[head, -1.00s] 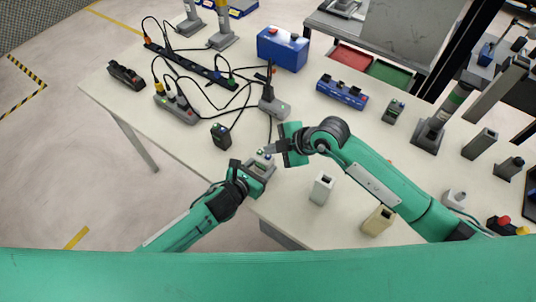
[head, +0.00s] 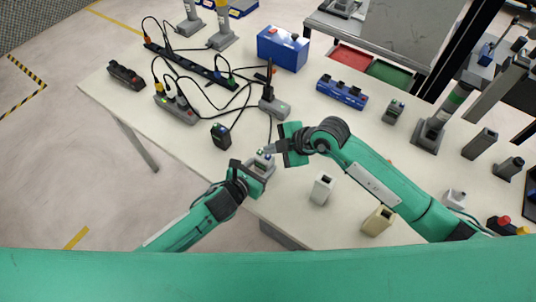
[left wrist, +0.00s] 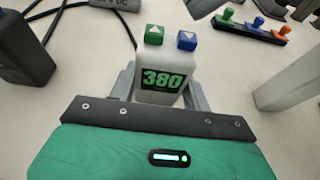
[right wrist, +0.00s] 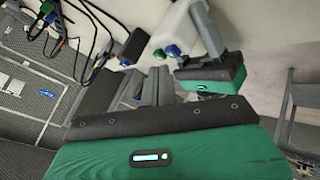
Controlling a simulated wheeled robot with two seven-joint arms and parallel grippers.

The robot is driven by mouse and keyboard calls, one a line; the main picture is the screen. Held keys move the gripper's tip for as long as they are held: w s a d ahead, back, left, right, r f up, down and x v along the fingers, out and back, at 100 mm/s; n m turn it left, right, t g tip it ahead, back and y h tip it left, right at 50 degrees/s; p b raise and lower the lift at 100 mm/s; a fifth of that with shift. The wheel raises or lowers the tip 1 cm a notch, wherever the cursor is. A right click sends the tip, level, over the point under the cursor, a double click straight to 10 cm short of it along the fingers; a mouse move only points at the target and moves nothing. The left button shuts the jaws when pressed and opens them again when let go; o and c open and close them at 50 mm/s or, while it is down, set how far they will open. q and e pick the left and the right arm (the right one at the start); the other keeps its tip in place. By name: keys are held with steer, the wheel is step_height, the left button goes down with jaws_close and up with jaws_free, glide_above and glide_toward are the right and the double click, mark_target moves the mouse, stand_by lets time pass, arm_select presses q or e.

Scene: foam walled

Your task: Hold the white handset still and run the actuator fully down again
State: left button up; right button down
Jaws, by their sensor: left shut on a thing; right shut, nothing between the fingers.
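The white handset (left wrist: 158,90) has a green button and a blue button with arrows and a green display reading 380. My left gripper (head: 262,168) is shut on it, with one grey finger along each side. In the head view it is over the table's front edge. My right gripper (head: 272,150) is shut and empty, just beyond the handset. In the right wrist view its closed fingertips (right wrist: 158,74) are close to the button end of the handset (right wrist: 180,30); I cannot tell whether they touch a button. I cannot tell which device is the actuator.
A black charger-like block (head: 221,136) stands left of the handset. A grey box (head: 274,106) with a cable is behind it. A white holder (head: 322,188) and a beige holder (head: 378,220) stand on the right near the front edge. Power strips and cables fill the back left.

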steer(key=shift+f, duration=0.15)
stand_by(0.5)
steer(key=shift+f, duration=0.3)
steer(key=shift+f, duration=0.5)
stand_by(1.7)
steer(key=shift+r, duration=0.1)
stand_by(2.0)
steer(key=shift+r, duration=0.85)
step_height(320, 180, up, 5)
stand_by(0.3)
stand_by(0.5)
